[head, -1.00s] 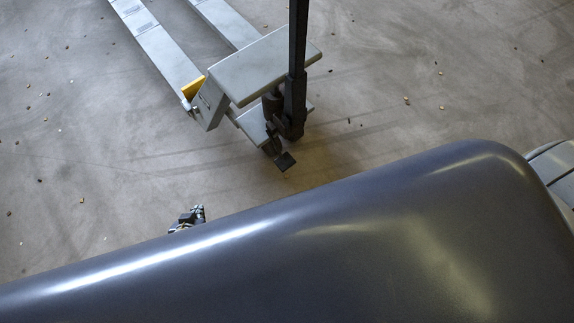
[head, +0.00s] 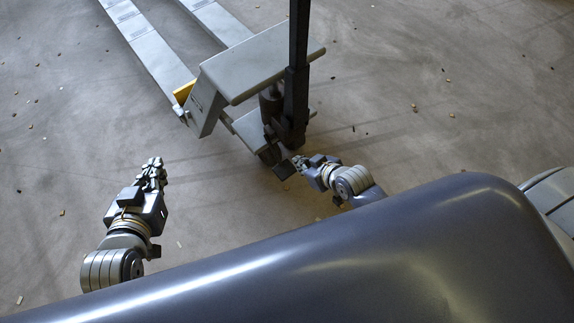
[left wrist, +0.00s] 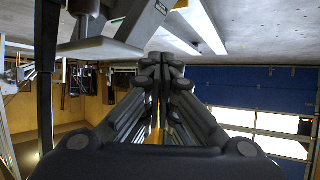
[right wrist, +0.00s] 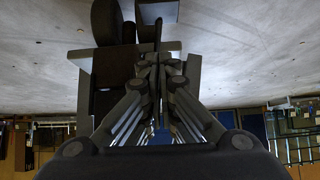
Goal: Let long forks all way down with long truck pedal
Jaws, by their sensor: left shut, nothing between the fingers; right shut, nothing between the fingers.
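The long pallet truck (head: 245,65) stands on the floor in the head view, its pale forks (head: 150,48) running off the top left. Its small black pedal (head: 284,170) sticks out low at the foot of the dark handle column. My right gripper (head: 298,161) is shut and empty, its fingertips right beside the pedal; I cannot tell whether they touch it. In the right wrist view the truck's dark wheels (right wrist: 108,22) appear just beyond the fingertips. My left gripper (head: 153,168) is shut and empty over bare floor, left of the truck. The fork height is hard to judge.
The upright handle column (head: 298,60) rises beside my right gripper. Small bits are scattered on the otherwise open concrete floor (head: 420,150). The left wrist view shows a blue door (left wrist: 260,88) with windows far off.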

